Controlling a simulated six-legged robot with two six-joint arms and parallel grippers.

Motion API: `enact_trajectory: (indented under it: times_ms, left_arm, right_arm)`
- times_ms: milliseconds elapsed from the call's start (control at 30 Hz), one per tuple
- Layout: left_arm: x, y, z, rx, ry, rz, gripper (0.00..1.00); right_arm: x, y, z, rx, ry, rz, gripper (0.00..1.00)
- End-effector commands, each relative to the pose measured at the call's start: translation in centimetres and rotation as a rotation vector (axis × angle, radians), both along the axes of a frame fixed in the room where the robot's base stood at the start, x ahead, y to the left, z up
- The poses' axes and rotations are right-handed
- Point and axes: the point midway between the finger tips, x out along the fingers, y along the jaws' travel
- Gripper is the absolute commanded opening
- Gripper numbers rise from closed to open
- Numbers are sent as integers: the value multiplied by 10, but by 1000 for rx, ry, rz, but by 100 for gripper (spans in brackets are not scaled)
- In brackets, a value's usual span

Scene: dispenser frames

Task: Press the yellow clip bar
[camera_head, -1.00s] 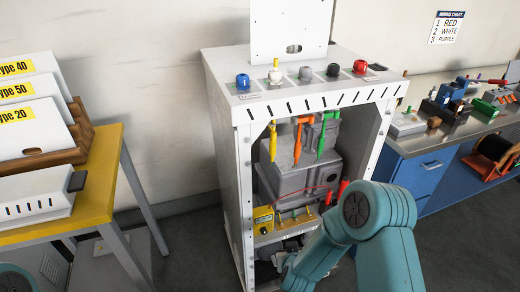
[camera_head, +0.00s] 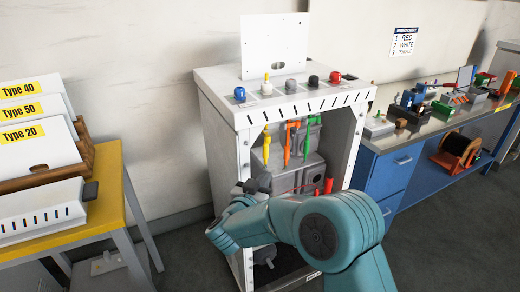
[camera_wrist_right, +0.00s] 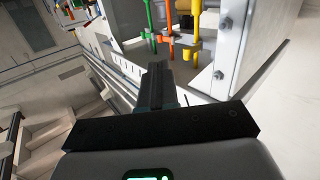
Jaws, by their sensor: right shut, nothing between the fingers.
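The yellow clip bar (camera_head: 266,144) hangs at the left inside the open front of the white cabinet (camera_head: 222,135), beside an orange clip (camera_head: 288,143) and a green clip (camera_head: 310,135). In the right wrist view the yellow clip bar (camera_wrist_right: 195,47) is at the upper right, beyond the fingers. My right gripper (camera_head: 262,183) is shut and empty, at the cabinet's front left, below the yellow clip bar in the picture. Its dark fingers (camera_wrist_right: 157,85) show together in the wrist view, apart from the bar. My left gripper is out of view.
The cabinet's left front post (camera_head: 245,158) is close to my right gripper. Coloured knobs (camera_head: 291,85) line the cabinet top. A yellow table (camera_head: 115,180) with boxes stands left, and a blue workbench (camera_head: 392,180) stands right. My right arm hides the cabinet's lower part.

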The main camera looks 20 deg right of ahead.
Motion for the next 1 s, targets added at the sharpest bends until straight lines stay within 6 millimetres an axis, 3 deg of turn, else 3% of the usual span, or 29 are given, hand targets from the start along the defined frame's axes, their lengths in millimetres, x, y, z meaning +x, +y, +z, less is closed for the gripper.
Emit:
enact_trajectory:
  times_ms: [100,233,1000]
  left_arm:
    - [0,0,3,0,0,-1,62]
    - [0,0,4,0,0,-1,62]
    - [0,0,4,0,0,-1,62]
  right_arm:
    - [5,20,25,8,-46,34,0]
    - [7,37,38,10,-67,69,0]
    - [4,47,40,11,-69,79,0]
